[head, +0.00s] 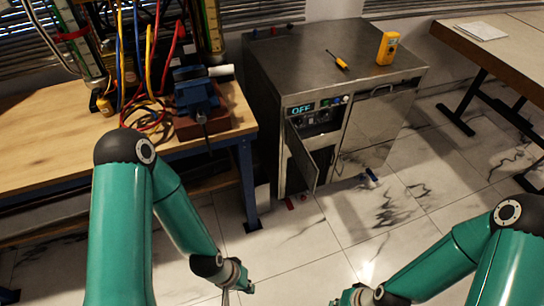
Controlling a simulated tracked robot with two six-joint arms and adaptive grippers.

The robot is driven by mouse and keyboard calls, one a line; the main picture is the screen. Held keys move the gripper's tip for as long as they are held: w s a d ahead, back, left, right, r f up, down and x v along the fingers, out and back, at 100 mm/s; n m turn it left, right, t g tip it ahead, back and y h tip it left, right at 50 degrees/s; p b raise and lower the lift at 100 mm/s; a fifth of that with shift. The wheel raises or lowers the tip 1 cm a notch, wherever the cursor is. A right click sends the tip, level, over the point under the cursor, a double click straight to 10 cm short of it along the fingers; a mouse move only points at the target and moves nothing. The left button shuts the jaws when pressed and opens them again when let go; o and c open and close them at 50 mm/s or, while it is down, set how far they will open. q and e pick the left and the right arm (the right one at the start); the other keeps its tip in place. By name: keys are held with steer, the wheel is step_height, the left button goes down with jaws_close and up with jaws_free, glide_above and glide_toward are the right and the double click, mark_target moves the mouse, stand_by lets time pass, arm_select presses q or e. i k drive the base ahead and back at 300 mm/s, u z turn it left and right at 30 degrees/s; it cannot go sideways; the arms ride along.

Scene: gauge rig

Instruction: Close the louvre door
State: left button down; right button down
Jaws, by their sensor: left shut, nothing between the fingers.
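The louvre door (303,156) is a grey metal panel on the lower left front of a steel cabinet (290,62). It stands open, swung outward from the front, with a dark gap beside it. Its slats are too small to make out. My left gripper (228,297) is at the bottom edge of the head view, mostly cut off by the frame. It is shut and empty, in front of the cabinet and well apart from the door. My right arm's wrist (352,296) shows at the bottom edge, but its fingers are outside the picture.
A display reading OFF (302,109) sits above the door. A wooden bench (50,140) with a blue vise (196,92) stands left. A blue-handled item (371,176) is on the otherwise largely clear floor.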

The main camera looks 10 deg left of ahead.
mark_target(308, 169)
steer(key=u, duration=0.15)
steer(key=i, duration=1)
steer(key=z, duration=0.1)
steer(key=k, duration=0.5)
steer(key=u, duration=0.4)
steer(key=i, duration=0.4)
steer(key=u, duration=0.45)
